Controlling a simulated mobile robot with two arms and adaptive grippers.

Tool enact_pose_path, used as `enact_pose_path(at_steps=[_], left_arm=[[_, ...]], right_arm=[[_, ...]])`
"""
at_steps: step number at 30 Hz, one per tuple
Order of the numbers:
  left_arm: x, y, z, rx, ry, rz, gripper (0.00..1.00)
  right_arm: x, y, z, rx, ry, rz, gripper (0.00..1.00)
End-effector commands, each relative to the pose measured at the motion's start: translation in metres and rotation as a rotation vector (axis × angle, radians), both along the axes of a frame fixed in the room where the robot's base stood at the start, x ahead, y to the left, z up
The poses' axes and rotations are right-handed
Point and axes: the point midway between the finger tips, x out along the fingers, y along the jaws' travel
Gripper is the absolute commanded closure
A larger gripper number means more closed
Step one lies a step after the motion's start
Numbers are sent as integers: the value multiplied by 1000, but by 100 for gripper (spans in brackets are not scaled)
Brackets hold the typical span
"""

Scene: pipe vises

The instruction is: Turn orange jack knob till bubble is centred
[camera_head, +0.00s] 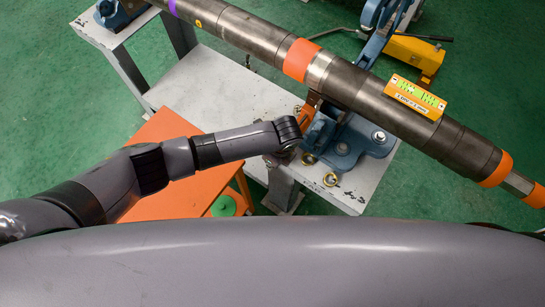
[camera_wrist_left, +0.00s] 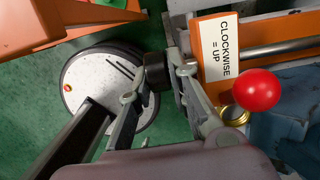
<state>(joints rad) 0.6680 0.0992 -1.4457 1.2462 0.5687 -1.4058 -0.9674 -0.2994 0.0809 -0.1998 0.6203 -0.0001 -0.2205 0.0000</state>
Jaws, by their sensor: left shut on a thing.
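The orange jack (camera_head: 308,114) sits beside the blue pipe vise under the pipe, mostly behind my left wrist. In the left wrist view its orange block (camera_wrist_left: 208,45) bears a white label (camera_wrist_left: 226,46) reading "CLOCKWISE = UP". My left gripper (camera_wrist_left: 157,66) is shut on a dark round knob (camera_wrist_left: 155,78) beside that block. In the head view the fingers and knob are hidden behind the wrist. The orange level (camera_head: 416,97), with yellow-green vials, sits on top of the pipe (camera_head: 365,92); its bubbles are too small to read. My right gripper is not in view.
A red ball (camera_wrist_left: 257,90) stands close to the right finger. Blue vise (camera_head: 345,146) and brass rings (camera_head: 330,179) are on the grey bench (camera_head: 215,88). An orange table (camera_head: 160,200) lies under my left arm. A grey round base (camera_wrist_left: 110,80) is on the green floor.

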Motion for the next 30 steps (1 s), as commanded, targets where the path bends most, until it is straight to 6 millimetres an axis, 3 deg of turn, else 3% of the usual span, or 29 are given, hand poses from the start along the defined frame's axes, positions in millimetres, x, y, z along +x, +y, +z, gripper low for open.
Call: enact_pose_path(at_steps=[20,21,24,30], left_arm=[[0,-2,0,58,-45,1,100],[0,-2,0,58,-45,1,81],[0,-2,0,57,-44,0,74],[0,-1,0,58,-43,0,74]], right_arm=[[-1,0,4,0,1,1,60],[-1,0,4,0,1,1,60],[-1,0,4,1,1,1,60],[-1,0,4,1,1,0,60]])
